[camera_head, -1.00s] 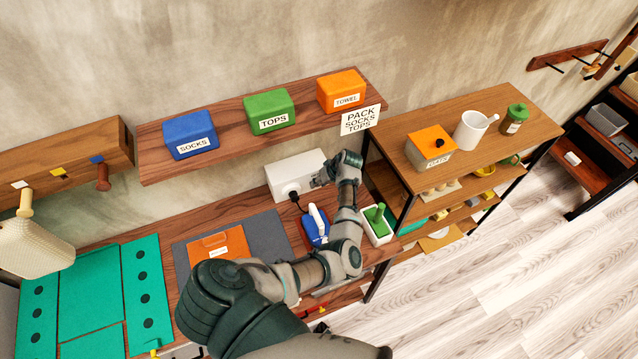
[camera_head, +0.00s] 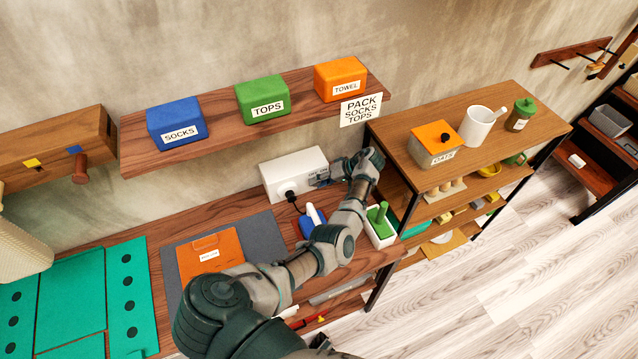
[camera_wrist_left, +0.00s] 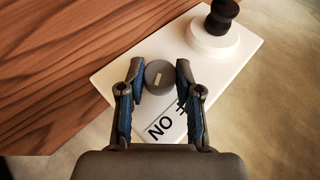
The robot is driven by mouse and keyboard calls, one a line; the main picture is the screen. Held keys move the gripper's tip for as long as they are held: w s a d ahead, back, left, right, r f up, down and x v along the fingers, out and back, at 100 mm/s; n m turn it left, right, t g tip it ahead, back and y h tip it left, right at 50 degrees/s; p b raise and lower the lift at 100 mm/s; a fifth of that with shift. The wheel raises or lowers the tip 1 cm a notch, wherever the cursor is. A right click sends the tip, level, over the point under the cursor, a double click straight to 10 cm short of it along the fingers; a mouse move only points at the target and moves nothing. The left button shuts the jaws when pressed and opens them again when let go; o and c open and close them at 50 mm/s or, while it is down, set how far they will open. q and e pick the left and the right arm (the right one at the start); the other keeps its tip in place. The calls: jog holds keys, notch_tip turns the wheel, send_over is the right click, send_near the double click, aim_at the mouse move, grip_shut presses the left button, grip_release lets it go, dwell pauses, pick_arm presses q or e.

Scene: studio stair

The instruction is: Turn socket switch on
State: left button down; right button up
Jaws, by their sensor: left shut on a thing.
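The white socket box (camera_head: 290,172) is on the wall above the bench, with a black plug (camera_head: 289,195) in its left part. In the left wrist view the box (camera_wrist_left: 115,80) carries a round grey knob (camera_wrist_left: 159,77) with a pale mark. Black "ON" lettering (camera_wrist_left: 160,127) is beside the knob, and the plug (camera_wrist_left: 222,18) is at the upper right. My left gripper (camera_head: 324,179) is at the box's right end, where it hides part of the face. Its two fingers (camera_wrist_left: 159,70) are shut on the knob, one on each side. My right gripper is not in view.
A blue iron (camera_head: 311,220) stands on the bench below the box, near a white and green container (camera_head: 381,225). A wooden shelf (camera_head: 222,130) with labelled boxes hangs above. A shelving unit (camera_head: 398,165) stands close on the right.

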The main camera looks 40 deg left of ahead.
pick_arm(q)
jog(key=shift+d+f, duration=0.1)
jog(key=shift+d, duration=0.05)
jog(key=c, duration=0.8)
grip_release()
jog(key=shift+w, duration=0.1)
jog(key=v, duration=1.2)
jog(key=shift+w+d, duration=0.1)
jog(key=shift+d, duration=0.05)
